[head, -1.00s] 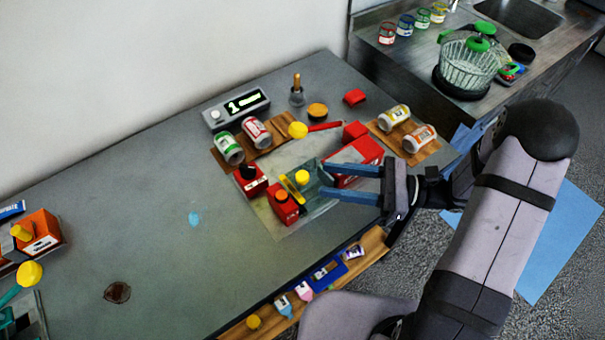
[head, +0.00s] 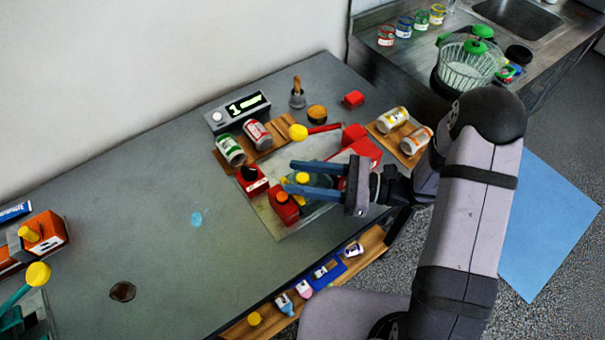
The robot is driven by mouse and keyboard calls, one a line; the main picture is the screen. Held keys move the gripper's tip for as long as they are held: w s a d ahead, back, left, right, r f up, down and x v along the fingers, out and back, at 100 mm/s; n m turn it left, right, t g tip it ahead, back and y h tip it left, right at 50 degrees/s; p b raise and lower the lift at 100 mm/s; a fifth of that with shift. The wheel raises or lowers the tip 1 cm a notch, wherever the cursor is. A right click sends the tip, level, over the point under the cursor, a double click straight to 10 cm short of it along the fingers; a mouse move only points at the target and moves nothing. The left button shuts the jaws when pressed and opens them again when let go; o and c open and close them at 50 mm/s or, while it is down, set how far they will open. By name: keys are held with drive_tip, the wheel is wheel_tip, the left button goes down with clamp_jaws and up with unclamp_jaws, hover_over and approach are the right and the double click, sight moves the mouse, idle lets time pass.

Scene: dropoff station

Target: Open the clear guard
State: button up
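The red fixture (head: 364,150) sits on a pale plate (head: 262,212) on the grey bench. The clear guard (head: 313,207) shows only as a faint greenish see-through patch beside the red box (head: 284,206) at the front; my fingers hide much of it. A yellow knob (head: 302,178) shows between my two blue fingers. My gripper (head: 288,177) is open, its fingers pointing left over the guard area. Its fingertips reach just above the red boxes. I cannot tell whether a finger touches the guard.
A red box with a black top (head: 251,180) stands left of the fingertips. A red lever with a yellow ball (head: 298,132) lies behind. Cans lie on wooden boards (head: 222,160) on both sides. A display box (head: 237,110) stands farther back. The bench's left middle is mostly clear.

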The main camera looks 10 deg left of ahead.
clamp_jaws()
drive_tip(key=w+d+b, duration=0.1)
drive_tip(key=w+d, duration=0.6)
drive_tip(key=shift+w+d, duration=0.4)
unclamp_jaws()
drive_tip(key=shift+d+f+b, duration=0.1)
drive_tip(key=shift+d+b, duration=0.2)
drive_tip(key=shift+d, duration=0.4)
drive_tip(key=shift+d+b, duration=0.9)
drive_tip(key=shift+d, duration=2.05)
